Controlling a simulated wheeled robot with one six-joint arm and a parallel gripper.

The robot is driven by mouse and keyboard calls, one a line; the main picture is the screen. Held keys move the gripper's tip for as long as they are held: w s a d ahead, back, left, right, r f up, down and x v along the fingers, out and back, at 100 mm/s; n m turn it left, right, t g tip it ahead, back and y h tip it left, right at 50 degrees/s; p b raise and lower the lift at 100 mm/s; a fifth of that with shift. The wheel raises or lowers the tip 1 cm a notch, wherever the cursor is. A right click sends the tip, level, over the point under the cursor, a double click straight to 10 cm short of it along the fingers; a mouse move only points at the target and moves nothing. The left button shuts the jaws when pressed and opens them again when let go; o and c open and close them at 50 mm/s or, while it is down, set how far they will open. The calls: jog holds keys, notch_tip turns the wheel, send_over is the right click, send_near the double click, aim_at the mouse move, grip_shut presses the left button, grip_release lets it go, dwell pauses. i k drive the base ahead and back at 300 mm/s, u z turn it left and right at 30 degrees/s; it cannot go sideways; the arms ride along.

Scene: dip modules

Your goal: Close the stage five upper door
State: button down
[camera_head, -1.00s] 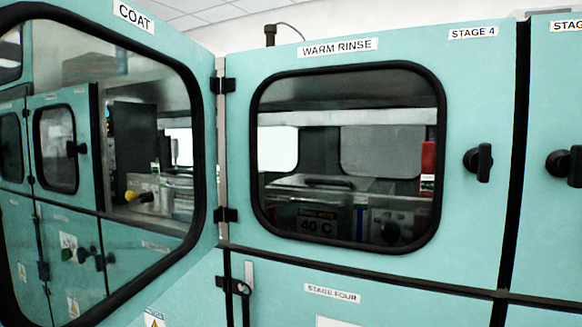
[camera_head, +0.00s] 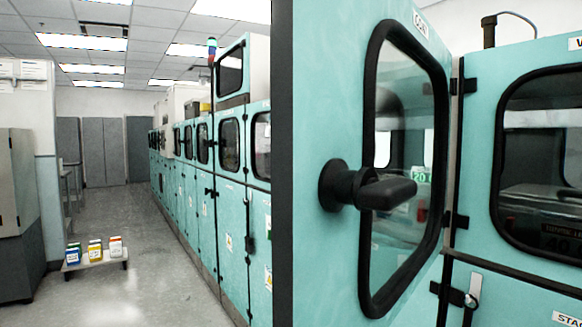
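A teal upper door (camera_head: 325,80) labelled COAT stands swung open in the right half of the head view. It has a large black-framed window and a black knob handle (camera_head: 367,188) near its free edge, facing me. Its dark free edge is a vertical strip left of it. Its hinges (camera_head: 456,222) are on the right, where it meets the cabinet. No stage five label is readable on it, so I cannot tell which stage it is. My gripper is not in view.
A neighbouring upper door (camera_head: 480,215) with a window is closed at the right. A row of teal cabinets (camera_head: 230,200) runs back at the left. A low stand (camera_head: 95,262) with several small containers sits on the grey floor (camera_head: 160,285). The aisle between is open.

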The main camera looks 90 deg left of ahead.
aim_at(326, 99)
jog(key=u, duration=2.8)
jog(key=i, duration=0.5)
jog(key=z, duration=0.05)
jog(key=k, duration=0.5)
jog(key=u, duration=2.05)
jog(key=k, duration=0.75)
jog(key=z, duration=1.7)
